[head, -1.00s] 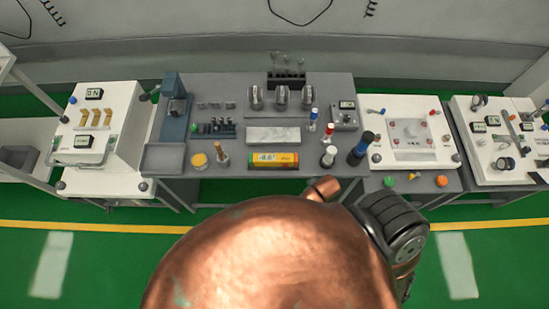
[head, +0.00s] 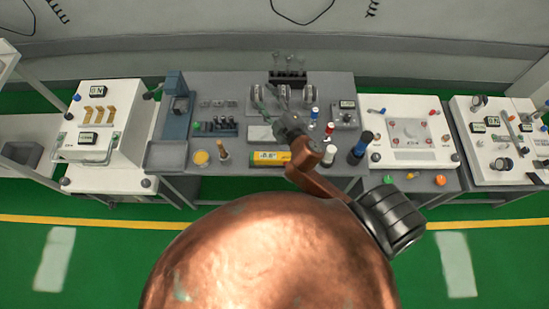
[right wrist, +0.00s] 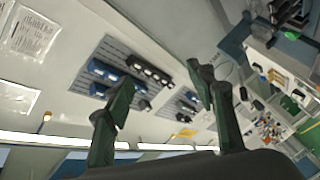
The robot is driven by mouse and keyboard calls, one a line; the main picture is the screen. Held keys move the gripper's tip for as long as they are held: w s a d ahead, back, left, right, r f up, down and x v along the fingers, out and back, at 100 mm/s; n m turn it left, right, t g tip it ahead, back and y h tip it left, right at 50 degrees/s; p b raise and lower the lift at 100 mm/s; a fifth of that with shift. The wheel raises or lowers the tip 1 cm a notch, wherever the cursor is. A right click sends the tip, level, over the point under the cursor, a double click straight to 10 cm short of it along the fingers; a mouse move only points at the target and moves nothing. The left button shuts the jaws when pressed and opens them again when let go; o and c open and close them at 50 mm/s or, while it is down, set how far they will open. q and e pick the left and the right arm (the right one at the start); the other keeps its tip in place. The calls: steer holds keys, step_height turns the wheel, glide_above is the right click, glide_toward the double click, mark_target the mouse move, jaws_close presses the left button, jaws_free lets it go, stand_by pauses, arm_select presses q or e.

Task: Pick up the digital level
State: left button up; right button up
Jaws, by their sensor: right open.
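The digital level (head: 266,157) is a yellow bar with a small lit display. It lies on the front part of the grey workbench (head: 230,185) in the head view, and its right end is partly covered by my right arm. My right gripper (head: 270,100) is over the bench, behind the level in the picture, and does not touch it. Its two green-grey fingers are apart and empty in the right wrist view (right wrist: 160,75). I cannot make out the level in that view. My left gripper is not in view.
A pale block (head: 259,133) lies behind the level. A yellow-lidded jar (head: 201,158) and a brown-handled tool (head: 223,151) stand left. A white bottle (head: 328,156) and a blue-black cylinder (head: 360,148) stand right. A dark rack (head: 288,78) stands at the back.

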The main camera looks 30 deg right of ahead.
steer(key=a+r+n+t+y, duration=0.1)
steer(key=a+r+n+y, duration=0.85)
steer(key=a+n, duration=0.35)
steer(key=s+a+f+n+g+y, duration=0.1)
steer(key=s+a+n+g+y, duration=0.2)
steer(key=a+n, duration=0.35)
steer(key=s+a+f+n+g+y, duration=0.2)
steer(key=a+n+g+y, duration=0.25)
steer(key=a, duration=0.25)
steer(key=n+g+h, duration=1.1)
steer(key=n+h, duration=0.2)
steer(key=h, duration=0.3)
glide_above(274, 156)
steer(key=shift+t, duration=0.25)
steer(key=f, duration=2.5)
steer(key=shift+s+a+f+p, duration=0.15)
steer(key=shift+s+a+p, duration=0.15)
steer(key=shift+s, duration=0.1)
steer(key=shift+d+f, duration=0.15)
steer(key=shift+f, duration=0.45)
steer(key=shift+d+f, duration=0.15)
steer(key=shift+f, duration=0.45)
steer(key=f, duration=0.3)
steer(key=f+p, duration=0.1)
steer(key=shift+w+f, duration=0.15)
steer(key=shift+w, duration=0.25)
steer(key=shift+f, duration=0.5)
